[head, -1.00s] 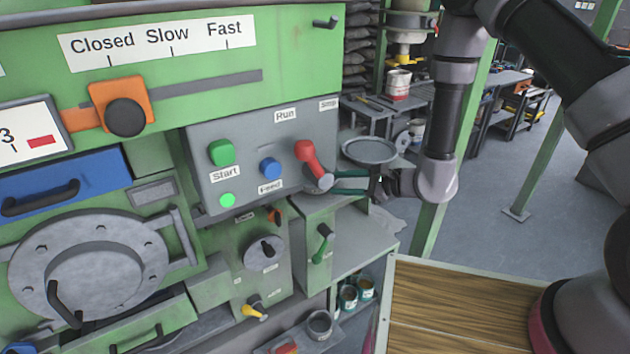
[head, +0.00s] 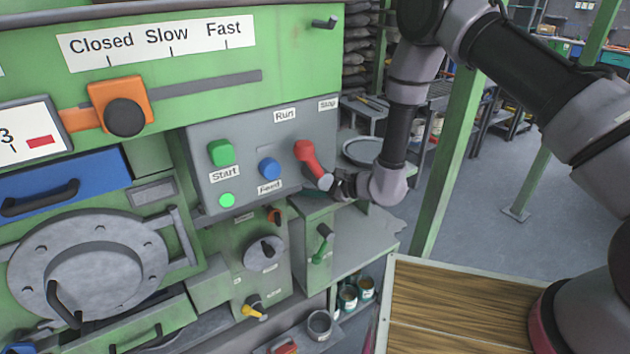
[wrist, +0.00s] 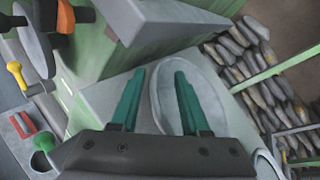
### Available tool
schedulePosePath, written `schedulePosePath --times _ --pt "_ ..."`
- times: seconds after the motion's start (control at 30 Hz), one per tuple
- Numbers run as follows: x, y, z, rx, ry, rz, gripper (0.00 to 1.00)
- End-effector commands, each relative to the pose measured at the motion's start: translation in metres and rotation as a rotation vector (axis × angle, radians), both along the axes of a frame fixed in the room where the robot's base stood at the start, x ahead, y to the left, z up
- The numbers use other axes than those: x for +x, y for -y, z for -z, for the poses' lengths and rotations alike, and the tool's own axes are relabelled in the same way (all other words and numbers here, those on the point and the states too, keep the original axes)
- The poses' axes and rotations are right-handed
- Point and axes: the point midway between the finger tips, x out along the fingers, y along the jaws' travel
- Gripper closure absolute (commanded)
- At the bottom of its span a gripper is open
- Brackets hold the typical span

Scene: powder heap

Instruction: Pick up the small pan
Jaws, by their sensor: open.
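A grey round pan with a raised rim (head: 366,152) shows beside the control panel in the head view, partly hidden by my arm. In the wrist view a shallow oval-rimmed grey pan (wrist: 165,100) shows beyond and between my fingers. I cannot tell whether both views show the same pan. My gripper (wrist: 159,78) is open, with two teal fingers apart and nothing between them. In the head view my gripper (head: 345,187) is just right of the red lever, its fingers mostly hidden.
The control panel (head: 240,150) with its red lever (head: 307,158) is close to my gripper. A green lever (head: 323,245) stands below. Stacked sacks (wrist: 260,75) lie beyond. A grey pot (head: 320,323) and small cans are on the lower shelf. A wooden top (head: 450,310) is in front.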

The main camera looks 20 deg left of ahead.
Motion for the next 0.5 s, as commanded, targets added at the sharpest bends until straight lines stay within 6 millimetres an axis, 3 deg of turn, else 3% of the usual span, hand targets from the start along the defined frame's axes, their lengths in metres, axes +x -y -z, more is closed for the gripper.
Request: schedulePosePath --times 0.13,0.17,0.27,0.3,0.5 --pt "0.0001 0.0003 0.0001 0.000 0.000 0.000 0.54" --pt "0.0001 0.0003 0.0001 0.000 0.000 0.000 0.58" --pt "0.0000 0.0004 0.0000 0.000 0.000 0.000 0.96" --pt "0.0000 0.0004 0.0000 0.000 0.000 0.000 1.00" --pt "0.0002 0.0005 -0.0001 0.000 0.000 0.000 1.00"
